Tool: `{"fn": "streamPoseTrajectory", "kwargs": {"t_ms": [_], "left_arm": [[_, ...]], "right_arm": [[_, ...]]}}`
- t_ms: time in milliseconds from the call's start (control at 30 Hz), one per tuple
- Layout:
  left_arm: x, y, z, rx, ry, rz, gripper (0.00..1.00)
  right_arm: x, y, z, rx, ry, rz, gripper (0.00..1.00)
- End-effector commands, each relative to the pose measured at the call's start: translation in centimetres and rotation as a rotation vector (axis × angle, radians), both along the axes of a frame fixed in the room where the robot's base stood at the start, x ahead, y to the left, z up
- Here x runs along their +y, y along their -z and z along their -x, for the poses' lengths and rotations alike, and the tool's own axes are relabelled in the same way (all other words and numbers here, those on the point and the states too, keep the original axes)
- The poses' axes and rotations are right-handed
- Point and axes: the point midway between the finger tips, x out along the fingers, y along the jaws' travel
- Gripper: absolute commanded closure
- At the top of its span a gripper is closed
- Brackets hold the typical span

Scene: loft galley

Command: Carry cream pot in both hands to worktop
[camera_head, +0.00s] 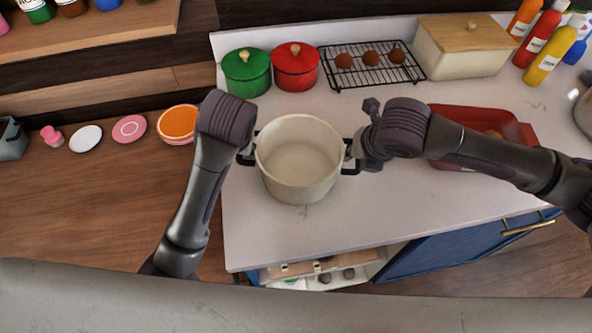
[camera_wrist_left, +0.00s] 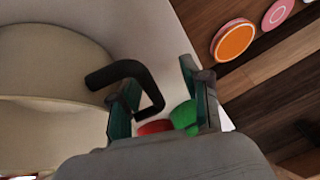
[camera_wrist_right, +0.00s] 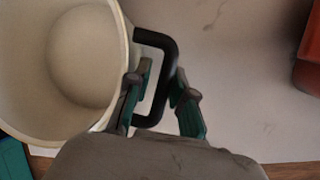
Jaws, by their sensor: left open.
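The cream pot (camera_head: 300,165) stands upright and empty on the pale worktop (camera_head: 270,233), a black handle on each side. My left gripper (camera_wrist_left: 158,88) is open at the left handle (camera_wrist_left: 125,72), its fingers on either side of the bar with clear room between them. In the head view its fingers are mostly hidden under the wrist. My right gripper (camera_wrist_right: 157,92) is open at the right handle (camera_wrist_right: 170,60). One finger is inside the handle loop and the other outside, with a small gap showing by the bar.
A green pot (camera_head: 247,75) and a red pot (camera_head: 296,70) stand behind. A wire rack (camera_head: 350,78), a cream box (camera_head: 455,62) and bottles (camera_head: 545,55) line the back. A red tray (camera_head: 465,115) lies partly beneath my right arm. The worktop in front of the pot is clear.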

Motion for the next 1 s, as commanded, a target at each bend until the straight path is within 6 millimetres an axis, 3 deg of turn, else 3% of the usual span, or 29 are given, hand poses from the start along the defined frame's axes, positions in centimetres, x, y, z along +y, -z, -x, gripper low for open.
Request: {"fn": "streamPoseTrajectory", "kwargs": {"t_ms": [33,333,600,1000], "left_arm": [[-0.9,0.0,0.0,-0.002,0.02,0.015,0.27],[-0.9,-0.1,0.0,-0.003,0.02,0.015,0.27],[-0.8,-0.1,0.0,-0.002,0.017,0.014,0.27],[-0.4,0.0,0.0,0.0,0.01,0.007,0.27]], "right_arm": [[0.9,-0.1,0.5,0.004,-0.021,-0.018,0.48],[0.3,-3.3,1.6,-0.002,-0.018,-0.018,0.36],[-0.5,-6.6,2.9,-0.002,-0.014,-0.013,0.36],[-1.0,-7.3,3.2,-0.001,-0.003,-0.003,0.36]]}}
